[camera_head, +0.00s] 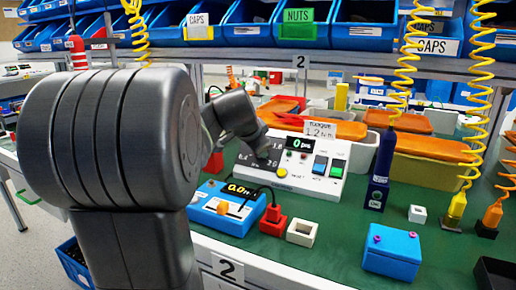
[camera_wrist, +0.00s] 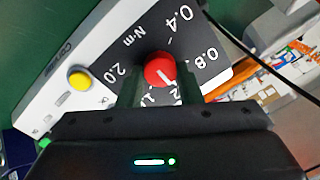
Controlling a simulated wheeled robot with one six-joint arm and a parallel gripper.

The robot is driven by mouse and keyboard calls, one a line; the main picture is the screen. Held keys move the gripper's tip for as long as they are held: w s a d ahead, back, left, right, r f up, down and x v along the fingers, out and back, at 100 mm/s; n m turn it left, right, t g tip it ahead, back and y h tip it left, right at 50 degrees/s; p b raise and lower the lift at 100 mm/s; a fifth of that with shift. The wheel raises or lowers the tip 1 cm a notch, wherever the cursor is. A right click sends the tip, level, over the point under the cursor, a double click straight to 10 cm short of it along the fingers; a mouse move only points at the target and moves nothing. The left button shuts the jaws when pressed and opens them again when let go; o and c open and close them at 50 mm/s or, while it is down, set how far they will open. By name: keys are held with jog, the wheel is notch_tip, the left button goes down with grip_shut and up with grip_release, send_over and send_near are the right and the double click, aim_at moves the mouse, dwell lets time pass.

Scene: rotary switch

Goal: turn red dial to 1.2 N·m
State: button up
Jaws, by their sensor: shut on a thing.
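The red dial (camera_wrist: 160,69) sits on the black scale plate of a white control box (camera_head: 339,150). In the wrist view its white pointer line slants down and right, towards a partly hidden mark starting with 1 or 2. The marks 0.4, 0.8 and 2.0 are readable; the lower ones are partly covered by my gripper. My gripper (camera_wrist: 160,88) is shut on the dial, one finger at each side. In the head view my gripper is at the box's left end and the dial is hidden. A card (camera_head: 320,130) on the box reads TORQUE 1.2 N·m.
A blue meter (camera_head: 220,205) reading 0.0 stands in front of the box, with red (camera_head: 273,220) and white (camera_head: 302,232) blocks beside it. A dark blue bottle-like tool (camera_head: 382,170) stands right of the box. Orange-lidded bins are behind. A black cable passes near the dial.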

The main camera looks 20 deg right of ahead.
jog(key=o, duration=0.7)
jog(key=shift+s+a+r, duration=0.2)
jog(key=shift+a+r, duration=0.05)
jog(key=shift+r, duration=0.1)
jog(key=p+v, duration=0.3)
jog(key=v, duration=0.9)
jog(key=shift+s+a+r+p, duration=0.2)
jog(key=shift+s+p, duration=0.05)
jog(key=shift+p, duration=0.05)
jog(key=b+x, duration=0.3)
jog(key=x, duration=1)
jog(key=shift+w+d+f+b, duration=0.15)
jog(key=shift+w+f+b, duration=0.1)
jog(key=shift+b, duration=0.1)
